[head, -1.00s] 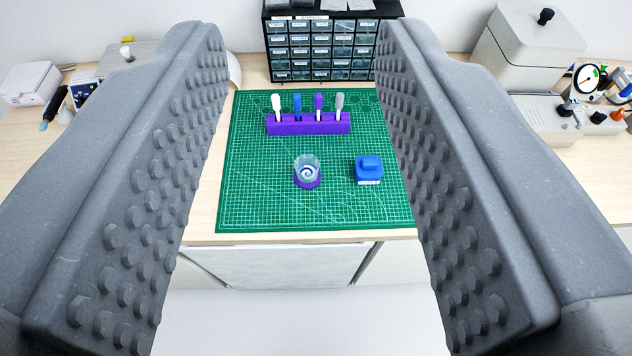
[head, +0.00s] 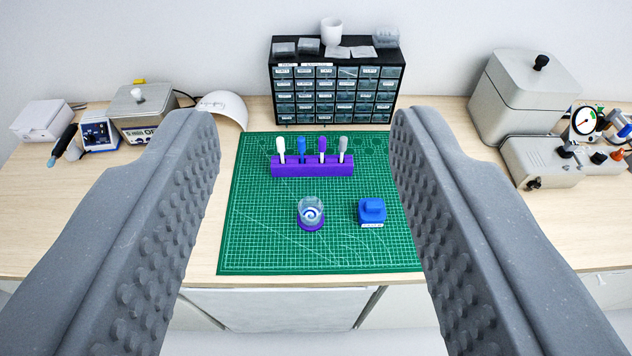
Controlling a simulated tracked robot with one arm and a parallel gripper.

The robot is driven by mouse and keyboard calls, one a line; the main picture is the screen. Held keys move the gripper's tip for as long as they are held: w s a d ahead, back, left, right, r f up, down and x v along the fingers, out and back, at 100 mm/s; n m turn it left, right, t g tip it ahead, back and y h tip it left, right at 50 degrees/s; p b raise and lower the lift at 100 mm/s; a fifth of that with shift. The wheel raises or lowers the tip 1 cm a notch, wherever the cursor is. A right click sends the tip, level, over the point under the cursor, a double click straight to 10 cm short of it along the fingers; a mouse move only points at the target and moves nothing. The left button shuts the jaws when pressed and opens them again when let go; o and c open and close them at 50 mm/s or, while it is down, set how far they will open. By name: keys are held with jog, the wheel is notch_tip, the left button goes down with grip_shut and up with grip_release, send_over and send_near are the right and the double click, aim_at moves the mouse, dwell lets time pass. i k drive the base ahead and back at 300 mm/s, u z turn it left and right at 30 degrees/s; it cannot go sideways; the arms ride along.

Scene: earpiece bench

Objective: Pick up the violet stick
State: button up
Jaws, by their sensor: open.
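The violet stick (head: 322,147) stands upright in a purple rack (head: 312,167) at the back of the green mat (head: 260,235). To its left in the rack are a blue stick (head: 302,150) and a white stick (head: 281,147). To its right is a grey stick (head: 343,147). The lower ends of the sticks are hidden in the rack. My gripper (head: 303,125) is open and empty, its two grey studded fingers wide apart at the left and right of the picture. It is well short of the rack and touches nothing.
A glass cup on a purple base (head: 311,213) and a blue block (head: 372,211) stand on the mat in front of the rack. A black drawer cabinet (head: 333,125) stands behind it. Bench devices stand at left and right, including a grey box machine (head: 530,90).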

aim_at(322, 140)
jog(key=k, duration=0.65)
jog(key=z, duration=0.15)
jog(key=i, duration=1.75)
jog(key=u, duration=0.55)
